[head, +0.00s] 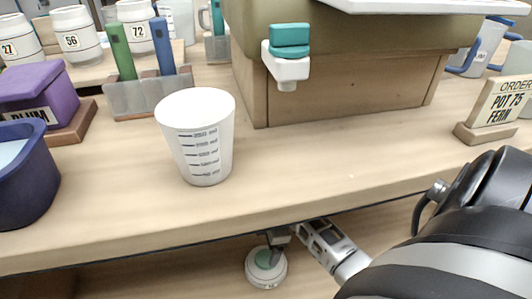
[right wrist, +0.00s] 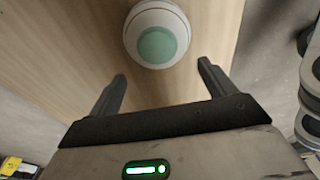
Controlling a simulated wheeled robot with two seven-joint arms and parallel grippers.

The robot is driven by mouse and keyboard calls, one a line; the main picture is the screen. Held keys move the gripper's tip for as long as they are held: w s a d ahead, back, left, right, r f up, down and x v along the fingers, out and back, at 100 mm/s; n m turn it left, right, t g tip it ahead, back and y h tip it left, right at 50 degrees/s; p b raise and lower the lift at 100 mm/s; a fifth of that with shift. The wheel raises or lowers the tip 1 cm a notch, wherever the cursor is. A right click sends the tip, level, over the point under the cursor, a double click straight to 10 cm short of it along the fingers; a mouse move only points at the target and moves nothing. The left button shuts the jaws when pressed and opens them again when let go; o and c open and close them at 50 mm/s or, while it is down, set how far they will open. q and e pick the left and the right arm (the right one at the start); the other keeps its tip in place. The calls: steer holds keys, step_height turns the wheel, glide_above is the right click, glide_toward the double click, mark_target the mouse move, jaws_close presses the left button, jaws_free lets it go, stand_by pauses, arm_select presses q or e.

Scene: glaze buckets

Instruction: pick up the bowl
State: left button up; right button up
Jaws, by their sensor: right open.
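The bowl (head: 262,279) is small, round and white with a green centre. It rests on the wooden lower shelf, below the front edge of the upper board in the head view. It also shows in the right wrist view (right wrist: 157,46), just beyond the fingertips. My right gripper (head: 275,256) is at the bowl's far side in the head view, partly covering it. In the right wrist view my right gripper (right wrist: 162,72) has its two dark fingers spread apart with nothing between them. My left gripper is not in view.
The upper board (head: 330,170) overhangs the lower shelf. On it stand a white measuring cup (head: 203,155), a dark blue tub (head: 25,185), a purple box (head: 38,85) and an order sign (head: 497,105). A large box (head: 340,95) stands at the back.

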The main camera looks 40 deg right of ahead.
mark_target(266, 259)
steer(key=shift+w+a+f, duration=0.1)
steer(key=shift+a+f, duration=0.05)
steer(key=shift+f, duration=0.75)
step_height(266, 259, down, 4)
steer(key=b, duration=0.3)
steer(key=shift+w+f, duration=0.1)
steer(key=shift+f, duration=0.1)
steer(key=shift+f+b, duration=0.45)
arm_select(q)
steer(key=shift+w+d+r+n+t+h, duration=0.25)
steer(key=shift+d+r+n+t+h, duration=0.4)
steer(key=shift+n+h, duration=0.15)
arm_select(e)
steer(key=c, duration=1.7)
